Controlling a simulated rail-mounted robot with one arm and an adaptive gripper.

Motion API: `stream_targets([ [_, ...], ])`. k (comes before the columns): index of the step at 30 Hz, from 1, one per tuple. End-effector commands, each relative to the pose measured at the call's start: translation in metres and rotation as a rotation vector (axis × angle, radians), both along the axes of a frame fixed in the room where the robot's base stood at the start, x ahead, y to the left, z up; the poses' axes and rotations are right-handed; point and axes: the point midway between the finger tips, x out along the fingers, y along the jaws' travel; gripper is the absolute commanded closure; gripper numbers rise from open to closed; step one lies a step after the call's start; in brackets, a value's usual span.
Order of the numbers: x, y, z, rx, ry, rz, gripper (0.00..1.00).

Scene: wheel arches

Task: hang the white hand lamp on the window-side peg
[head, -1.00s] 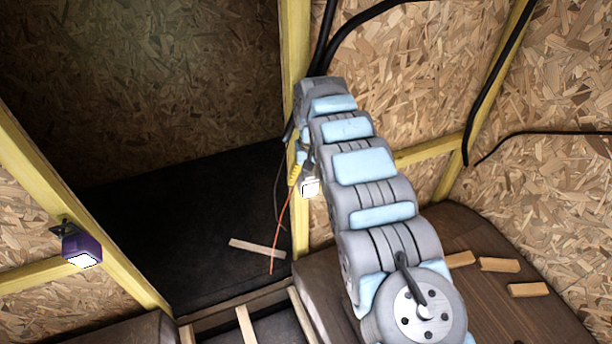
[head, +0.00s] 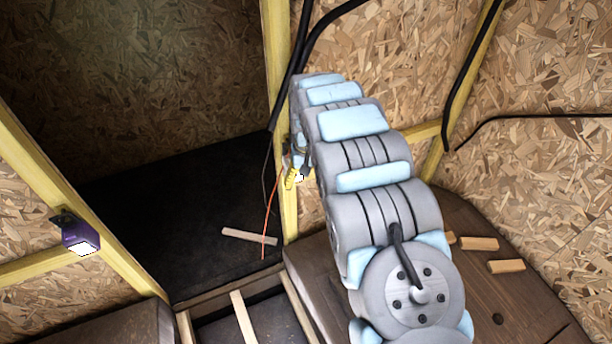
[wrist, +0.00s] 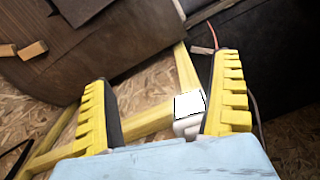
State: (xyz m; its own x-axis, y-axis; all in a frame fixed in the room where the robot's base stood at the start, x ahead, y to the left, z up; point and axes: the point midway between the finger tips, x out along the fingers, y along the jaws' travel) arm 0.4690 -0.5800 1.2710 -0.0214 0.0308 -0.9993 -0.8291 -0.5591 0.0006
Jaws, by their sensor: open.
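The white hand lamp (wrist: 188,112) shows in the wrist view between my fingers, close to the right finger and in front of a yellow beam. In the head view only a small bright part of the lamp (head: 299,177) shows, beside the middle yellow post, mostly hidden by my arm. My gripper (wrist: 165,72) has its two yellow ribbed fingers wide apart. In the head view a yellow part of my gripper (head: 291,177) shows next to the lamp. I cannot tell whether a finger touches the lamp. I cannot make out the window-side peg.
A purple lamp (head: 80,238) hangs on the left yellow post. A wooden stick (head: 249,236) lies on the black floor. Several wood blocks (head: 479,243) lie on the brown wheel arch (head: 545,300) at right. Black cables (head: 300,85) run down near the middle post.

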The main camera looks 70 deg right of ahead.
Motion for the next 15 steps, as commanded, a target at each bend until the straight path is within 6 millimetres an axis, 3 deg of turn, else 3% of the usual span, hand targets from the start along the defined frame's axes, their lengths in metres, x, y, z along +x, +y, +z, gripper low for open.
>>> stream_targets([
  [15,0.066,0.034,-0.021,-0.014,0.004,0.105,0.06],
])
